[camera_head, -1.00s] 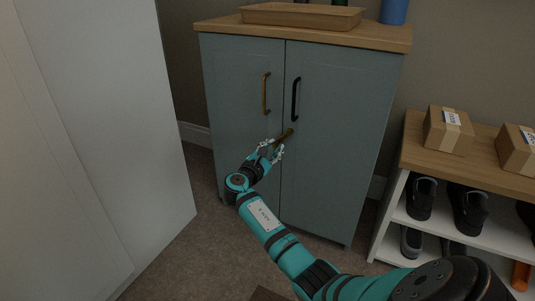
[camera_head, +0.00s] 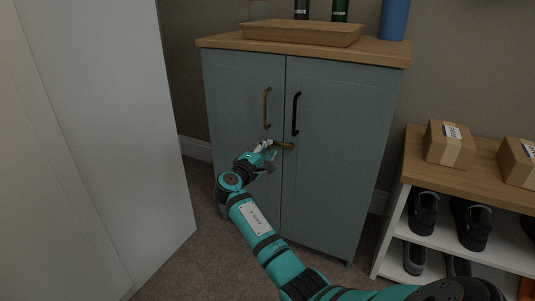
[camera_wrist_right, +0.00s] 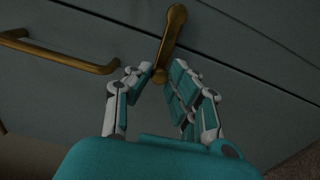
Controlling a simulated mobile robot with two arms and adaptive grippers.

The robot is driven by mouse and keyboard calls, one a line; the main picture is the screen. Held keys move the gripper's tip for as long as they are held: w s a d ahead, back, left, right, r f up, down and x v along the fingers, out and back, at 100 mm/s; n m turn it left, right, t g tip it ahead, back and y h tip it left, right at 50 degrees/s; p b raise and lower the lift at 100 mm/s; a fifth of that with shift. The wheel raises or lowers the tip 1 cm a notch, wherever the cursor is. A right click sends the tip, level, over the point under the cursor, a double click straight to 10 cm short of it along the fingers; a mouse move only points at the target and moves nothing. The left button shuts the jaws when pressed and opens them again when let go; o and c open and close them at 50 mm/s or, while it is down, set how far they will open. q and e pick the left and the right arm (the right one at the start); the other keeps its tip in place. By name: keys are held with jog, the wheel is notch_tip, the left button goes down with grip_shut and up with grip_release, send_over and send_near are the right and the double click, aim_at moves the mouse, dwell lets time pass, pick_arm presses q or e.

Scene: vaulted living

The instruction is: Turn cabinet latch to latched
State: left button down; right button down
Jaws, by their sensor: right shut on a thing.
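The cabinet (camera_head: 335,150) is grey-blue with two closed doors and a wooden top. Its brass latch (camera_head: 283,145) sits below the door handles at the seam. The lever lies nearly level, from its pivot on the right door leftward across the seam. My right gripper (camera_head: 269,148) is shut on the lever's free end. In the right wrist view, the latch (camera_wrist_right: 171,38) runs down between the two fingers of the right gripper (camera_wrist_right: 162,75), which partly hide its tip. My left gripper is not in view.
A brass handle (camera_head: 266,108) and a black handle (camera_head: 296,114) stand just above the latch. A tray (camera_head: 302,33) and bottles stand on the cabinet. A shoe rack (camera_head: 400,205) with boxes is at right, a large white panel (camera_head: 110,140) at left.

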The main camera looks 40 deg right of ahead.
jog(key=shift+d+r+m, duration=0.1)
jog(key=shift+r+m, duration=0.15)
jog(key=shift+m, duration=0.25)
jog(key=c, duration=1.2)
grip_release()
jog(key=v, duration=1.2)
